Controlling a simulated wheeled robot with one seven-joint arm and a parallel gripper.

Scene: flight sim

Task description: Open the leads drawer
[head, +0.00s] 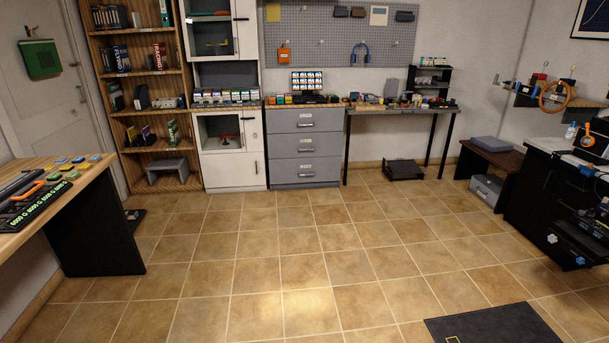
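A grey cabinet (305,147) with three stacked drawers stands against the far wall; they are its top drawer (300,126), middle drawer (300,150) and bottom drawer (300,175). All three look shut, each with a handle and a small label too small to read. A black cabinet (535,190) with handles on its front stands at the right. I cannot tell which drawer is the leads drawer. My gripper is not in view.
The tiled floor (260,250) is clear through the middle. A wooden-topped desk (75,195) stands at left. A dark mat (495,324) lies at front right. A black tray (403,170) sits under the back workbench (405,108). A low bench (488,157) stands by the right wall.

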